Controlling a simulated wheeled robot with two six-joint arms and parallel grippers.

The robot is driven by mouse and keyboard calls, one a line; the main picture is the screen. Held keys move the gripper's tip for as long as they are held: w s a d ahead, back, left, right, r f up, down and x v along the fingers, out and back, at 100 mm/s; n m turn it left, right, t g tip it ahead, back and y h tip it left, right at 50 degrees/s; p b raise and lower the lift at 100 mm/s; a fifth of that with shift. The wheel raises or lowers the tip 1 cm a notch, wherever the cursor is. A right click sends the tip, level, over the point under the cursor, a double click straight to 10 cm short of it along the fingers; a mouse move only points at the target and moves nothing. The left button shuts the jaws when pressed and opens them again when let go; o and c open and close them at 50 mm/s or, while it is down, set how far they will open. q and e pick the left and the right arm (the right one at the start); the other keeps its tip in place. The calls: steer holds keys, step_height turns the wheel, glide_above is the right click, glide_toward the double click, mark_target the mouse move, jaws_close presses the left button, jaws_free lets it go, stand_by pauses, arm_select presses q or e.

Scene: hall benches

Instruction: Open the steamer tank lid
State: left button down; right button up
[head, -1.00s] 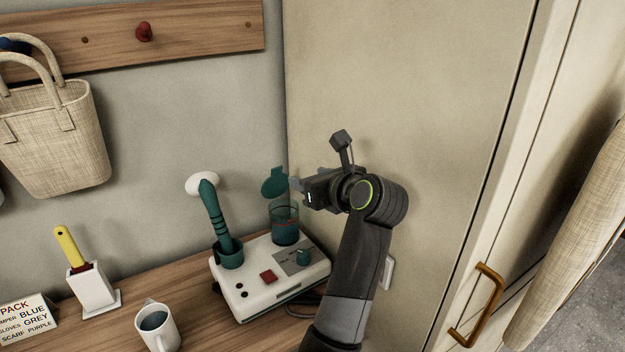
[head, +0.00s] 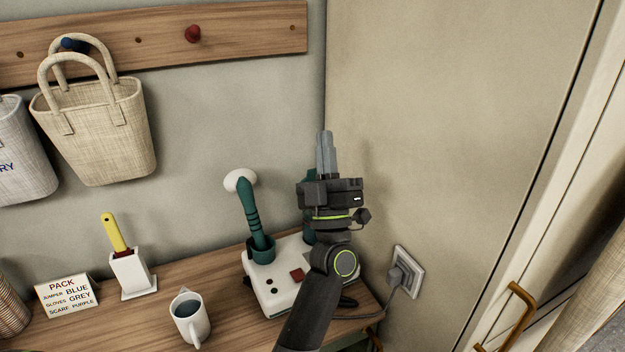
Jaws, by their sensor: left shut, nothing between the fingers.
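The steamer (head: 270,292) is a white box on the wooden bench, with a green wand standing in its holder. Its green tank (head: 309,232) is mostly hidden behind my left arm. A sliver of the green tank lid (head: 311,176) shows above the tank, left of my gripper's fingers; it appears raised, though most of it is covered. My left gripper (head: 325,138) is shut and empty, pointing up in front of the tank and lid. I cannot tell whether it touches the lid. My right gripper is out of view.
A white jug (head: 190,322), a holder with a yellow-handled brush (head: 128,275) and a packing sign (head: 68,295) stand left on the bench. A woven bag (head: 100,130) hangs above. A wall socket (head: 408,270) with a plugged-in cord is at right.

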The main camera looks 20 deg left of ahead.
arm_select(q)
step_height(320, 180, down, 10)
steer(key=w+d+m+h+p, duration=0.1)
steer(key=w+d+m+h, duration=0.15)
steer(key=m+h, duration=1.9)
steer(key=a+f+m+g+y, duration=0.5)
steer(key=a+f+m+y, duration=0.4)
steer(key=m, duration=0.4)
steer(key=p+x, duration=0.1)
steer(key=x, duration=1.1)
steer(key=shift+a+f+h, duration=0.2)
steer(key=shift+a+h, duration=0.15)
steer(key=shift+h, duration=0.1)
